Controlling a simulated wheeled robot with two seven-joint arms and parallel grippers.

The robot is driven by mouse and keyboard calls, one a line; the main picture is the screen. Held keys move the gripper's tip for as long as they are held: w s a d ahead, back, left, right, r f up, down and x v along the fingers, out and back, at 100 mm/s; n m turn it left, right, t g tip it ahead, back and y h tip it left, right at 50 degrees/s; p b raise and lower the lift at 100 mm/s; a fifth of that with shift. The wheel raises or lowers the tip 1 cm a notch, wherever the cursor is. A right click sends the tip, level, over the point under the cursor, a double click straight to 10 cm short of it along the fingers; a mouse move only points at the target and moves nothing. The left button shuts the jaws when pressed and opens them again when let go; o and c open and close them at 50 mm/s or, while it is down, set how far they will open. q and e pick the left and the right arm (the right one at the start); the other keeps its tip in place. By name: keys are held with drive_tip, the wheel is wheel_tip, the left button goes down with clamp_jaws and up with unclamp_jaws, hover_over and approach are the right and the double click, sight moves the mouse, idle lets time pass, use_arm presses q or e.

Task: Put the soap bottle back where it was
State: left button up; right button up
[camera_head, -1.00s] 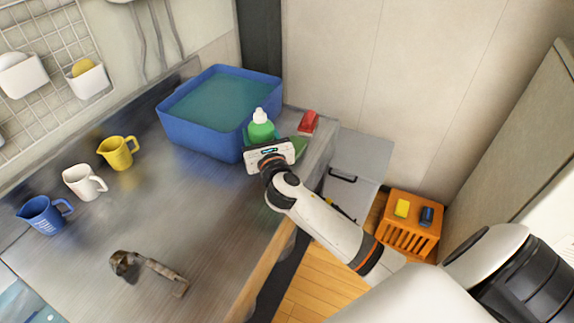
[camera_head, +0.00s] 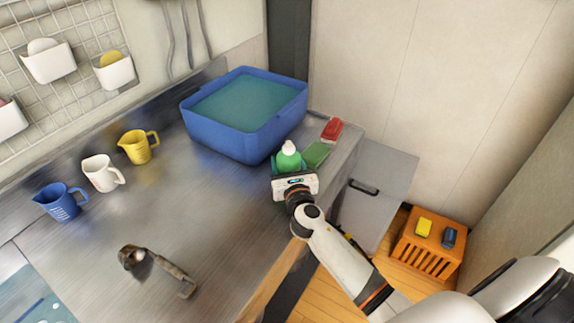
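The soap bottle (camera_head: 289,156) is green with a white cap. It appears upright at the counter's right end, in front of the blue basin's right corner. My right gripper (camera_head: 293,177) is at the bottle's near side and appears shut on it. The hand hides the fingertips and the lower bottle, so I cannot tell whether the bottle touches the counter. My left gripper is not in view.
The blue basin (camera_head: 215,133) holds water. A green sponge (camera_head: 317,155) and red sponge (camera_head: 331,129) lie right of the bottle. Yellow (camera_head: 137,147), white (camera_head: 101,172) and blue (camera_head: 61,202) jugs stand left. An orange crate (camera_head: 428,258) is below right. The counter's middle (camera_head: 205,215) is clear.

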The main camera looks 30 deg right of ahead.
drive_tip(key=shift+f, duration=0.15)
drive_tip(key=o, duration=1.2)
drive_tip(key=shift+r, duration=0.3)
drive_tip(key=v, duration=0.5)
drive_tip(key=b+v, duration=0.1)
drive_tip(key=v, duration=0.4)
drive_tip(key=shift+s+f, duration=0.2)
drive_tip(key=shift+s, duration=0.15)
drive_tip(key=shift+s+a+r, duration=0.15)
drive_tip(key=shift+s+a, duration=0.1)
drive_tip(key=shift+s, duration=0.4)
